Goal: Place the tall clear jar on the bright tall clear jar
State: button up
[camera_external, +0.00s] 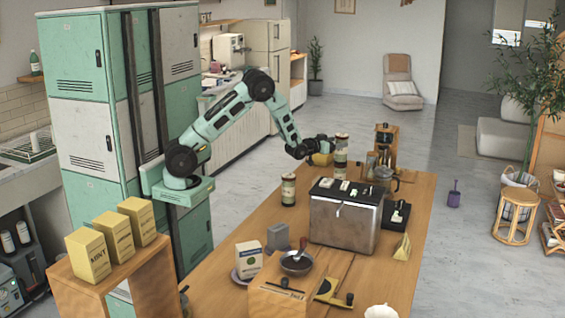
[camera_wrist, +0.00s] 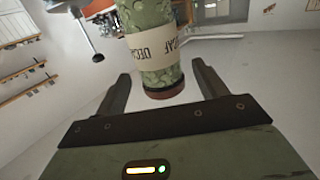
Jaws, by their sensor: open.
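A tall clear jar (camera_external: 341,143) with a dark lid and pale label stands at the table's far end. It appears to rest on another tall jar (camera_external: 340,168) directly below it. My gripper (camera_external: 328,147) is beside the upper jar, to its left. In the wrist view a jar (camera_wrist: 158,60) with green contents, a cream label and a brown end appears upside down, in front of and between the spread fingers of my gripper (camera_wrist: 160,88). The fingers are open, and I see no finger pressed on the jar. A third similar jar (camera_external: 288,190) stands alone, nearer on the table.
A large dark-topped metal box (camera_external: 343,222) stands right of the lone jar. A glass pitcher (camera_external: 385,178) and a wooden-framed coffee maker (camera_external: 384,145) are right of the stacked jars. The wooden table (camera_external: 250,222) has free room around the lone jar.

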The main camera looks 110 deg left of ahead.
jog(key=b+v, duration=0.1)
jog(key=v, duration=0.5)
jog(key=shift+s+d, duration=0.2)
jog(key=shift+d, duration=0.1)
jog(key=s+d+f+g+h, duration=0.1)
jog(key=s+d+h, duration=0.1)
jog(key=d, duration=0.2)
jog(key=s+d+m+g+h, duration=0.1)
jog(key=s+d+g+h, duration=0.1)
jog(key=s+d+h, duration=0.1)
jog(key=s+d+f+g+h, duration=0.1)
jog(key=s+d+h, duration=0.1)
jog(key=d, duration=0.4)
jog(key=shift+s+f+m+g+h, duration=0.2)
jog(key=shift+f+m+g+h, duration=0.1)
jog(key=shift+f+h, duration=0.1)
jog(key=s+d+m+g+h, duration=0.1)
jog(key=s+d+g+h, duration=0.4)
jog(key=s+d, duration=1)
jog(key=shift+d+m+h, duration=0.2)
jog(key=shift+m+h, duration=0.2)
jog(key=shift+w, duration=0.1)
